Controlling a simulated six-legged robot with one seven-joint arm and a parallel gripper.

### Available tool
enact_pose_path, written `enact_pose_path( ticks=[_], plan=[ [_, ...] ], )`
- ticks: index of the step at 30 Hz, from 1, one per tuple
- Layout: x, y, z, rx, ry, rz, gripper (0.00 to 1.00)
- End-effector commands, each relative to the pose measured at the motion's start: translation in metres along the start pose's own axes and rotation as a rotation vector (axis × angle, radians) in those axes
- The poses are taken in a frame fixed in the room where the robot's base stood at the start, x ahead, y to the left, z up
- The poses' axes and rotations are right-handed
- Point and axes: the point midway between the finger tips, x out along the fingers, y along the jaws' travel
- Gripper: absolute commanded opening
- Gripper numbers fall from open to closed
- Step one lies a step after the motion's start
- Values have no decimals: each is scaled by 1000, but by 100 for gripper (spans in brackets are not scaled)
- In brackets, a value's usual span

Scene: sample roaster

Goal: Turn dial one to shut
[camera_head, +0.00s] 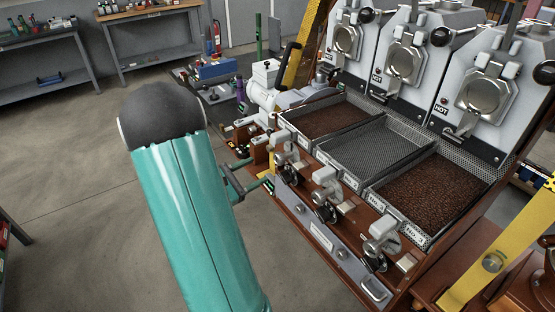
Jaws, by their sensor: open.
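A row of three black round dials with metal fittings runs along the brown front ledge of the roaster. The far-left dial (289,174) is nearest my gripper; the middle dial (325,212) and near-right dial (375,262) follow. I cannot read numbers on them, so which is dial one is not certain. My gripper (261,171) shows as two dark green fingers poking out past my teal arm. The fingers are spread, open and empty, just left of the far-left dial. Contact cannot be told. My arm hides the gripper's base.
Behind the dials are three trays: a left one with beans (325,117), an empty mesh one (372,146) and a right one with beans (430,192). Grey roaster units marked HOT (405,60) stand behind. A yellow post (500,245) rises at right. Open floor lies left.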

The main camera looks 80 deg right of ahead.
Motion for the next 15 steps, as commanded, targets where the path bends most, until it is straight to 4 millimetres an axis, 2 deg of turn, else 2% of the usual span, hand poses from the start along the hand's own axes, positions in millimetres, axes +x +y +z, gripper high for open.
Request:
enact_pose_path(
  ticks=[1, 9, 15],
  plan=[
    [12, -1, 0, 0, -3, -5, 57],
    [64, 0, 0, 1, -1, -5, 57],
    [90, 1, -1, 0, 0, -3, 57]
  ],
)
